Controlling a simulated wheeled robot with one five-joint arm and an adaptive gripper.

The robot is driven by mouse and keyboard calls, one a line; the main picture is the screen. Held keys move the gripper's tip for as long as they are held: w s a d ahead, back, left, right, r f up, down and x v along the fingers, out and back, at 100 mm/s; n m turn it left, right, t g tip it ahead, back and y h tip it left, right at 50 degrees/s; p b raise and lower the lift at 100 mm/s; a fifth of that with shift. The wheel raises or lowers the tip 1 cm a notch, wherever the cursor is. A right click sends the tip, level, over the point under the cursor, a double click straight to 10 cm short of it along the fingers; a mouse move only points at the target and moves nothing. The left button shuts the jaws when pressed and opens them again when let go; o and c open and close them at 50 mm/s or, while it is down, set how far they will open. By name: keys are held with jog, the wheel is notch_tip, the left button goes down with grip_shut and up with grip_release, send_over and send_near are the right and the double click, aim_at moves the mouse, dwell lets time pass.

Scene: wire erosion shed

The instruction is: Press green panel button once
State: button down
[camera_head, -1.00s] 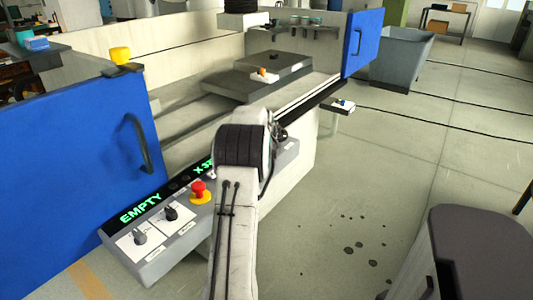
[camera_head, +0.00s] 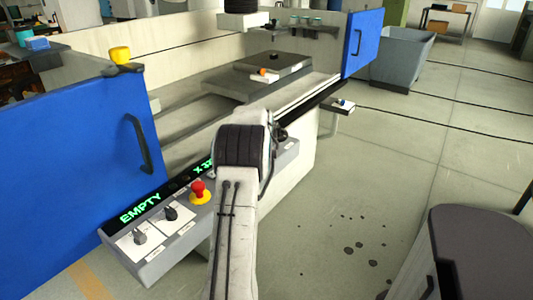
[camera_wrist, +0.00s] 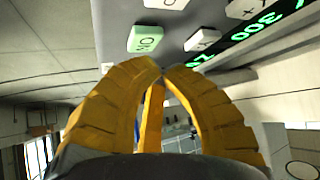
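A pale green button (camera_wrist: 145,39) marked with dark letters sits on the grey control panel (camera_wrist: 195,18), which appears upside down in the wrist view. My gripper (camera_wrist: 162,72) has yellow fingers that meet at their tips, with nothing visible between them. The tips are just below the green button in the picture; I see a gap between them in the image and no clear contact. In the head view, the panel (camera_head: 150,264) runs along the machine front, and my arm hides the green button and my gripper.
White buttons (camera_wrist: 203,40) and a display with green characters (camera_wrist: 265,25) are close to the green button. Open floor (camera_head: 370,190) lies to the right.

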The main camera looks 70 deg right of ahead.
jog(key=shift+f+b, duration=0.65)
jog(key=shift+f, duration=0.15)
dwell(0.8)
jog(key=shift+r, duration=0.15)
jog(key=shift+r+p, duration=0.65)
jog(key=shift+r, duration=0.05)
jog(key=shift+r, duration=0.15)
jog(key=shift+r+p, duration=1.9)
jog(key=shift+r, duration=0.5)
